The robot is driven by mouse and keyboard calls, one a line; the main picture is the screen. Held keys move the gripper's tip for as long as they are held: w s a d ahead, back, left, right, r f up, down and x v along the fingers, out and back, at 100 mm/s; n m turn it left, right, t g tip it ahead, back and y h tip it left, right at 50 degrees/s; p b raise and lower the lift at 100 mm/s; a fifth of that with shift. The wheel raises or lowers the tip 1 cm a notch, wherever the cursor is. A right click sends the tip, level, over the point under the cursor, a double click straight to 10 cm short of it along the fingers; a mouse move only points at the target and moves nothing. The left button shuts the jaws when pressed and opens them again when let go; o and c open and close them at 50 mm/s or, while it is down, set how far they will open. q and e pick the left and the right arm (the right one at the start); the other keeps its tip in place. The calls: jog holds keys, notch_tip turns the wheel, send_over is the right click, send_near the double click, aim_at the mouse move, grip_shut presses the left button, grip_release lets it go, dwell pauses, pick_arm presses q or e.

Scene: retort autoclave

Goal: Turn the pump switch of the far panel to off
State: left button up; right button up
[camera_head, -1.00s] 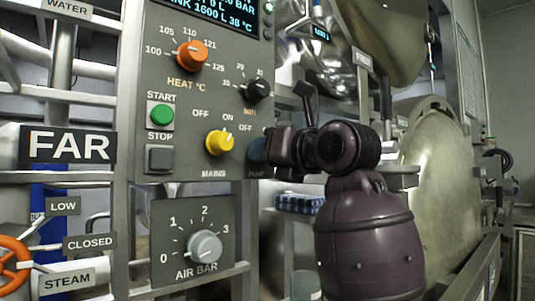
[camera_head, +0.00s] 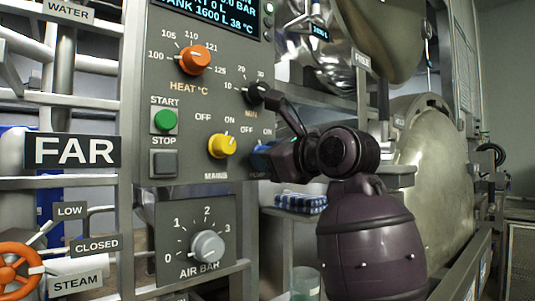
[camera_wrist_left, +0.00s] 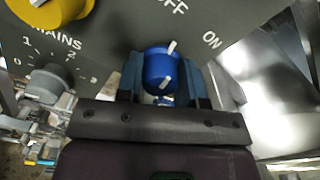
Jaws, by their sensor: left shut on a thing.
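The pump switch is a blue knob (camera_wrist_left: 160,70) on the grey control panel (camera_head: 190,100) beside the FAR sign (camera_head: 72,151). In the left wrist view it sits between the two fingers of my left gripper (camera_wrist_left: 162,88), which is shut on it. A white mark on the knob points up and slightly right, between the OFF and ON labels. In the head view my left gripper (camera_head: 262,160) covers most of the switch and its label. My right gripper is not in view.
The yellow MAINS knob (camera_head: 222,145) is close left of the switch. The black MIN knob (camera_head: 257,92) is just above my wrist. The AIR BAR dial (camera_head: 207,246) is below. A large round metal door (camera_head: 430,160) stands to the right.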

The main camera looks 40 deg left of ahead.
pick_arm(q)
jog(key=shift+n, duration=1.6)
jog(key=o, duration=0.9)
jog(key=shift+d, duration=0.15)
jog(key=d, duration=1)
jog(key=shift+s+d, duration=0.3)
jog(key=shift+s, duration=0.1)
